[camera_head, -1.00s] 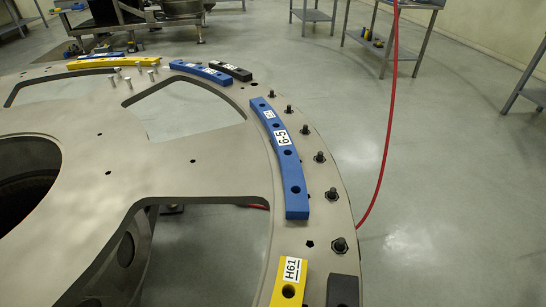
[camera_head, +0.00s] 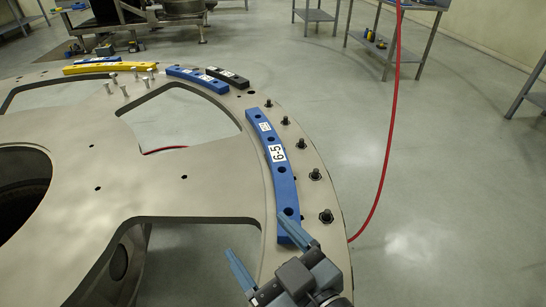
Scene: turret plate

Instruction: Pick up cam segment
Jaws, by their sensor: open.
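A long curved blue cam segment (camera_head: 282,180) labelled 6-5 lies on the right rim of the large grey turret plate (camera_head: 150,195). It has several holes along its top. My gripper (camera_head: 254,236) comes in from the bottom edge, with its two blue fingers spread apart and nothing seen between them. The right finger overlaps the near end of the 6-5 segment in the picture; I cannot tell whether it touches. Another blue segment (camera_head: 195,78), a black segment (camera_head: 228,78) and a yellow segment (camera_head: 97,67) lie on the far rim.
Several black bolts (camera_head: 315,174) stand along the outer rim, right of the blue segment. Several silver pins (camera_head: 124,84) stand on the plate's far part. A red hose (camera_head: 389,130) hangs on the right.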

